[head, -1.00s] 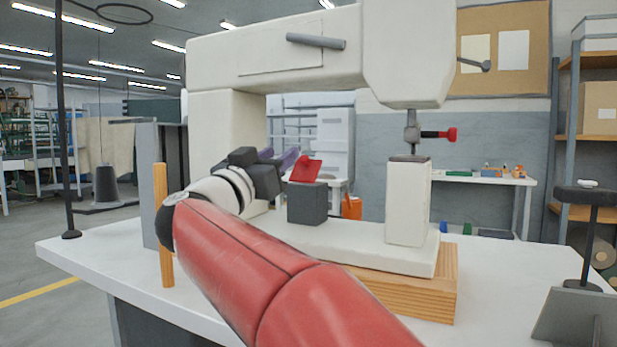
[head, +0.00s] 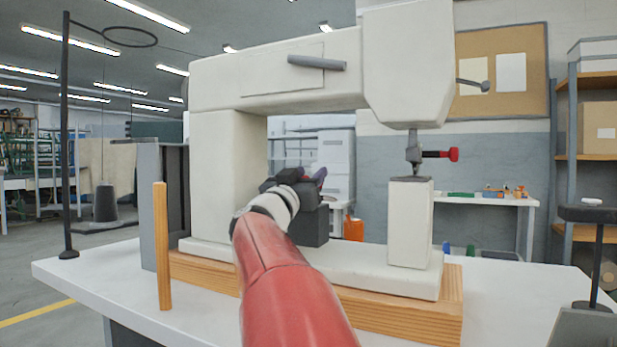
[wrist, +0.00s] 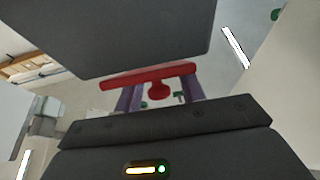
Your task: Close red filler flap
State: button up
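The red filler flap (wrist: 150,75) shows nearly edge-on in the wrist view, as a bar with a small rounded knob, beside the dark grey block (wrist: 130,30). In the head view the flap is mostly hidden behind my gripper (head: 314,175); the grey block (head: 318,226) is partly covered by my wrist. My gripper's two purple fingers (wrist: 158,90) are spread apart, with the knob between them and the flap's bar across their tips. I cannot tell whether the fingers touch the flap.
The white press (head: 228,160) arches over the block, with its post (head: 410,225) to the right. A wooden rod (head: 162,245) stands at the left of the white table (head: 85,270). A black stand with a ring (head: 68,150) is farther left.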

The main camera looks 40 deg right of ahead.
jog(key=shift+d, duration=0.1)
grip_shut()
